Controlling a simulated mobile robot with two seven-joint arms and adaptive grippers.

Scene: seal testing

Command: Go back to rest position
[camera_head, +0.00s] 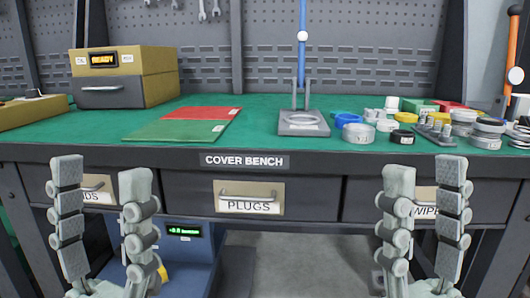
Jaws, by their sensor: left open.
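My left gripper (102,182) is at the lower left of the head view, in front of the bench's drawers. Its two fingers point up and stand apart, with nothing between them. My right gripper (426,187) is at the lower right, also with its fingers up, spread and empty. Both are below the level of the bench top and touch nothing that I can see. The cover bench (300,159) stands behind them.
On the green bench top are a yellow box reading READY (125,76), a red and green mat (180,129), a grey stand (303,123) and several rings and caps (358,133). The drawer marked PLUGS (248,196) is closed. A blue machine (190,262) stands underneath.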

